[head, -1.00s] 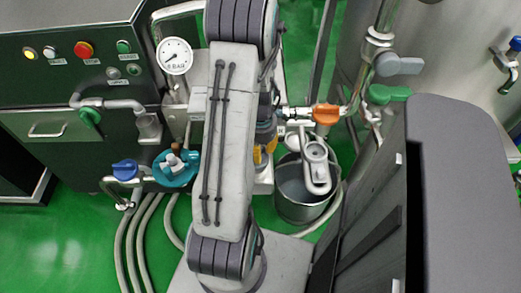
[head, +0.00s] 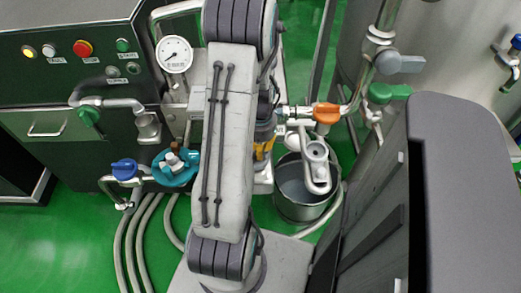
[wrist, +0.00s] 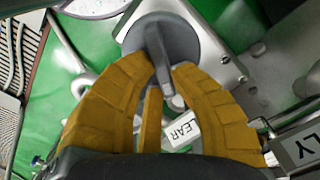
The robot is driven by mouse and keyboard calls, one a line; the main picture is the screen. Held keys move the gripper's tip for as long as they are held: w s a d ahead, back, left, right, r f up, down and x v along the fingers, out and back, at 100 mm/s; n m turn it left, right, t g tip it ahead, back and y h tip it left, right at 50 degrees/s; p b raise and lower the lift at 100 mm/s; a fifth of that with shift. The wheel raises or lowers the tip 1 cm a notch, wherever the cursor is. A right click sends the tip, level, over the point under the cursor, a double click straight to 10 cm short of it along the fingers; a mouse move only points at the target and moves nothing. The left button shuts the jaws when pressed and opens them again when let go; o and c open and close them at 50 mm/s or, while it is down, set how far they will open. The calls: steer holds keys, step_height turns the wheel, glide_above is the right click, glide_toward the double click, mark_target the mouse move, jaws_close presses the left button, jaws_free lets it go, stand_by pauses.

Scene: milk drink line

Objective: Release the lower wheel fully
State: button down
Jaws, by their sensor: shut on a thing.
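In the wrist view a grey round wheel or knob (wrist: 182,36) with a raised bar across it lies just beyond my fingertips. My gripper (wrist: 165,78) has ochre fingers closed in on the bar, gripping it. I cannot tell for sure that this is the lower wheel. In the head view my gripper (head: 263,148) is mostly hidden behind my arm, with only ochre finger parts showing. The wheel in its grip is hidden there.
A pressure gauge (head: 174,54) stands beside the control cabinet (head: 65,75). Hoses cross the green floor.

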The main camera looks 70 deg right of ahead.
steer(key=n, duration=0.2)
steer(key=n+b, duration=0.1)
steer(key=n, duration=0.3)
steer(key=shift+w+d+f+n, duration=0.1)
steer(key=shift+w+n, duration=0.2)
steer(key=shift+w, duration=0.1)
stand_by(0.4)
steer(key=c, duration=1.1)
jaws_free()
step_height(320, 180, up, 12)
stand_by(0.5)
